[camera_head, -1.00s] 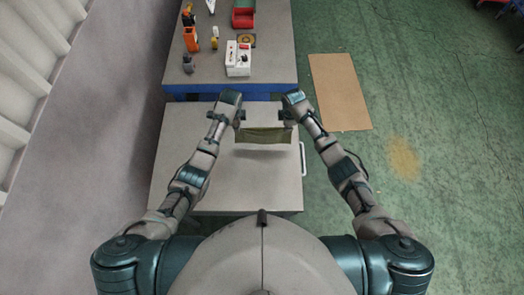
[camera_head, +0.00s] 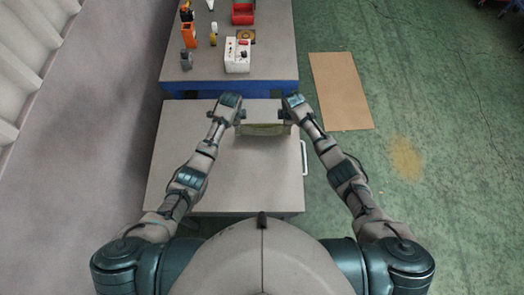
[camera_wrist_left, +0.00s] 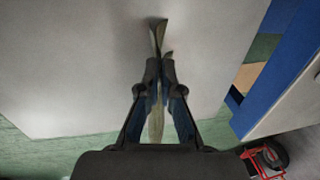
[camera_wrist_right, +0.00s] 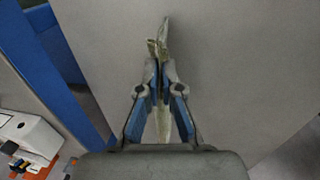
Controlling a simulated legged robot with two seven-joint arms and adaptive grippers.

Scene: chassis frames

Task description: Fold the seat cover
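The seat cover (camera_head: 262,129) is a thin olive-beige cloth stretched between my two grippers over the grey table in the head view. My left gripper (camera_head: 241,117) is shut on its left end; the left wrist view shows the fingertips (camera_wrist_left: 158,72) pinching the cloth (camera_wrist_left: 158,35), seen nearly edge-on. My right gripper (camera_head: 283,115) is shut on its right end; the right wrist view shows the fingertips (camera_wrist_right: 160,70) with cloth (camera_wrist_right: 163,35) between and beyond them. I cannot tell whether its lower edge touches the table. Parts of the cloth are hidden by the fingers.
The near grey table (camera_head: 225,185) is otherwise clear, with a white handle (camera_head: 304,158) on its right side. A farther blue-edged table (camera_head: 205,78) holds a white box (camera_head: 237,56), a red bin (camera_head: 243,13) and small tools. Cardboard (camera_head: 341,90) lies on the floor.

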